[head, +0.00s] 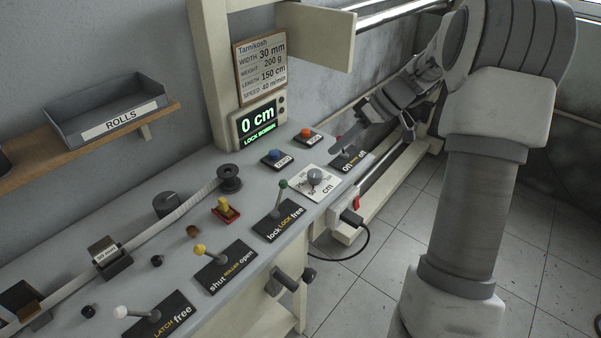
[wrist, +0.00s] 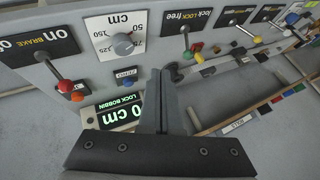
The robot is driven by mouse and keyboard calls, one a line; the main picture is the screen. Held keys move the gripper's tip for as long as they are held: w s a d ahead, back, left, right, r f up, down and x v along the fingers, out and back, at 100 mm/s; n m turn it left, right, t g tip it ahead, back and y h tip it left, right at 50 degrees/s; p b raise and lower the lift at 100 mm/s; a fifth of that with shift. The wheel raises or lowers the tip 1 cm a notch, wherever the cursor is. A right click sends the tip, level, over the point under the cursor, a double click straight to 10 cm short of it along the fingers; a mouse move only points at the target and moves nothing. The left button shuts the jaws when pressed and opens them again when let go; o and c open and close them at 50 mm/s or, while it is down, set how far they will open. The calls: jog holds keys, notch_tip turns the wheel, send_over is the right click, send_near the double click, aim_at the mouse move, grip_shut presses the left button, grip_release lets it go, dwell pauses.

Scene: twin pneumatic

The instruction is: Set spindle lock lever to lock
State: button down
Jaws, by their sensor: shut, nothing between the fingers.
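The spindle lock lever (head: 281,197) has a green knob and stands on a black plate (head: 270,234) marked lock, LOCK, free. It stands close to upright in the head view; I cannot tell which setting it is in. The plate also shows in the wrist view (wrist: 180,21), upside down, with the lever past my fingertips. My gripper (wrist: 165,72) is shut and empty. In the head view my gripper (head: 362,108) is above the far end of the bench, apart from the lever and near the brake lever (head: 340,142).
A display (head: 258,122) reads 0 cm and LOCK BOBBIN. A dial (head: 315,177), a blue button (head: 274,155) and an orange button (head: 305,134) lie between my gripper and the lever. A yellow roller lever (head: 205,254) and a white latch lever (head: 133,312) stand nearer.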

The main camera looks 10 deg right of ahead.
aim_at(281, 194)
jog(key=x, duration=0.9)
jog(key=shift+a+f, duration=0.25)
jog(key=shift+f, duration=0.05)
jog(key=a, duration=0.1)
jog(key=s+a, duration=0.1)
jog(key=a, duration=0.1)
jog(key=shift+s+r, duration=0.1)
jog(key=shift+r, duration=0.15)
jog(key=shift+s+a, duration=0.15)
jog(key=shift+a, duration=0.2)
